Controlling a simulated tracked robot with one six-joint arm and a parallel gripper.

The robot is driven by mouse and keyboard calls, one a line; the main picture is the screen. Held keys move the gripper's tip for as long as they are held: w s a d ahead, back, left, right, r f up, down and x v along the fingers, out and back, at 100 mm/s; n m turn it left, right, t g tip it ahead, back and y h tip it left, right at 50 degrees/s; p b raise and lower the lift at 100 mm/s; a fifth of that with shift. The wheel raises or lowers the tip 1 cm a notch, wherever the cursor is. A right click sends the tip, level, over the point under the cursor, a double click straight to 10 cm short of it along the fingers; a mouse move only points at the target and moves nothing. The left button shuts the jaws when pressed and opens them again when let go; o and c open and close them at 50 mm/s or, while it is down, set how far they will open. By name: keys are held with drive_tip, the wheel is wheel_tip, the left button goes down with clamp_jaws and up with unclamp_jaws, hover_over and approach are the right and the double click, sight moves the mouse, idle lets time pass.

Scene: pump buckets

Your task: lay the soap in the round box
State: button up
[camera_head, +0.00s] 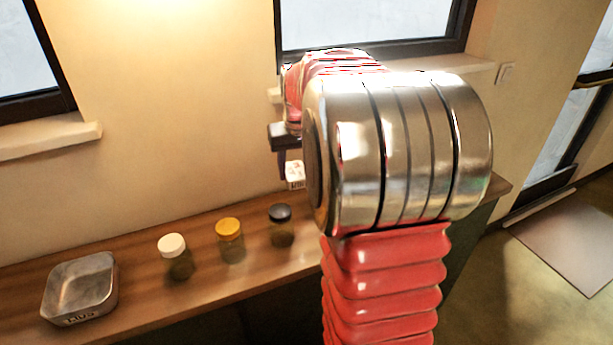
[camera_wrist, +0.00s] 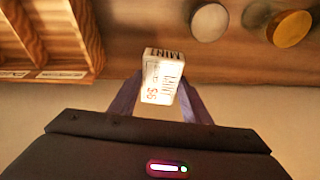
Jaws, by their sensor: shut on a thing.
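My gripper (camera_wrist: 160,88) is shut on a small white block (camera_wrist: 161,75) with "MINT" printed on it, likely the soap. In the head view the white block (camera_head: 295,174) shows beside my arm, held above the shelf near the wall; my gripper there is mostly hidden behind the arm. No clearly round open box shows in either view. A metal tin with rounded corners (camera_head: 88,309) and dark writing on its front stands at the far left of the shelf.
On the wooden shelf (camera_head: 205,298) stand jars with white (camera_head: 171,244), yellow (camera_head: 229,228) and black (camera_head: 280,212) lids. A divided wooden tray (camera_wrist: 92,35) with labels shows in the wrist view; my arm hides the shelf's right part in the head view. The wall is close behind.

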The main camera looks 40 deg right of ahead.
drive_tip(key=w+a, duration=0.4)
drive_tip(key=a, duration=0.5)
drive_tip(key=w+a+n, duration=0.1)
drive_tip(key=w+a, duration=0.4)
drive_tip(key=a, duration=0.4)
drive_tip(key=w+a+r, duration=0.1)
drive_tip(key=w+a, duration=0.4)
drive_tip(key=a, duration=0.5)
drive_tip(key=shift+w+a, duration=0.1)
